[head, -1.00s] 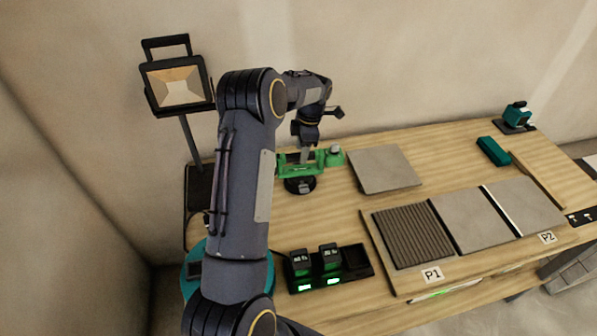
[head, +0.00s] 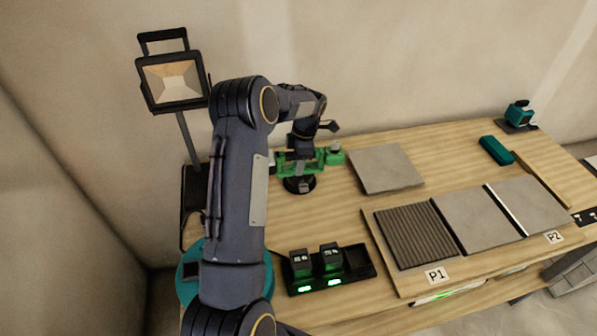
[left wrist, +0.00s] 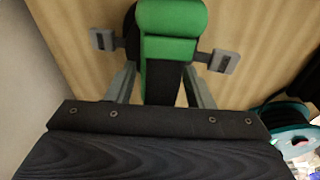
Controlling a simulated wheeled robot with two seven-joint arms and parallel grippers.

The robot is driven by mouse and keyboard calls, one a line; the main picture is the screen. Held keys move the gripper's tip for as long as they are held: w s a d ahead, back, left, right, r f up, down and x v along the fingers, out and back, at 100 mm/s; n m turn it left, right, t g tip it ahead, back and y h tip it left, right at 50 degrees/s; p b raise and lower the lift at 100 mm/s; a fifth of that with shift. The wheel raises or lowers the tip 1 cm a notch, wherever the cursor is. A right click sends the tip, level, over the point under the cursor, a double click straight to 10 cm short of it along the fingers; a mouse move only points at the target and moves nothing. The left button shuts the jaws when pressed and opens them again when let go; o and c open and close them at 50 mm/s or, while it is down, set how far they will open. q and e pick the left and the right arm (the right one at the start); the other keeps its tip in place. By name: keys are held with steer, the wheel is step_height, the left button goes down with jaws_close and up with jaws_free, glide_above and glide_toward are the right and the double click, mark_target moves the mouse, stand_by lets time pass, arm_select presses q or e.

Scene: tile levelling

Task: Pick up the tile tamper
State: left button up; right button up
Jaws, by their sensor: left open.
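The tile tamper (head: 299,186), a green-bodied tool with a round black foot, stands upright on the wooden bench. My left gripper (head: 302,157) is above it, pointing down, with its fingers at the green upper part. In the left wrist view the green top of the tamper (left wrist: 168,48) lies between the two grey fingers of my left gripper (left wrist: 160,88). The fingers are open, with a small gap showing on the right; contact on the left is hard to tell. My right gripper does not show.
A grey tile (head: 386,168) lies right of the tamper. A charger with batteries (head: 328,268) is in front. The tile board with a ribbed bed (head: 415,235) lies front right, and a teal block (head: 496,151) lies farther back. A work light (head: 172,80) stands at left.

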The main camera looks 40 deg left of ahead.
arm_select(q)
steer(key=shift+f, duration=0.15)
stand_by(0.4)
steer(key=c, duration=0.7)
steer(key=shift+c, duration=0.2)
steer(key=shift+r, duration=0.2)
